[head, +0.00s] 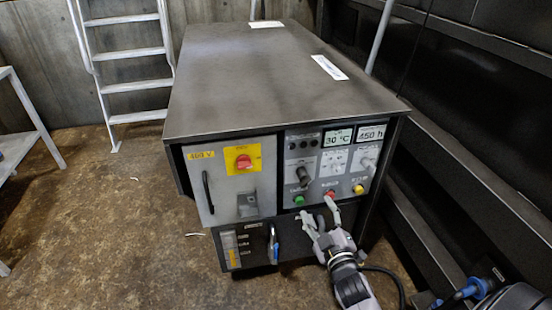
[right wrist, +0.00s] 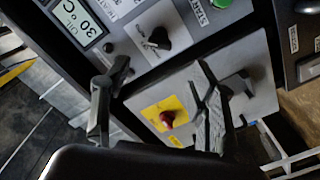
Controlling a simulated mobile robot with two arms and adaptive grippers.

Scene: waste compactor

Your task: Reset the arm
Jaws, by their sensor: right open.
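My right gripper (head: 318,217) is in front of the lower control panel of the dark cabinet (head: 262,75), close to the row of green (head: 299,200), red and yellow (head: 359,189) buttons. Its fingers are apart with nothing between them, and one fingertip partly covers the red button. In the right wrist view the spread fingers (right wrist: 153,85) frame the panel. A red rotary switch (right wrist: 167,118) on a yellow plate and a black selector knob (right wrist: 157,40) show beyond them. Whether a finger touches the panel I cannot tell. My left gripper is not in view.
The cabinet front has a red switch (head: 243,162) on yellow, a black door handle (head: 207,192) and displays reading 30 °C (head: 338,137) and 450 h (head: 370,133). A ladder (head: 128,60) stands behind. Dark beams (head: 470,190) run along the right. The floor at left is largely clear.

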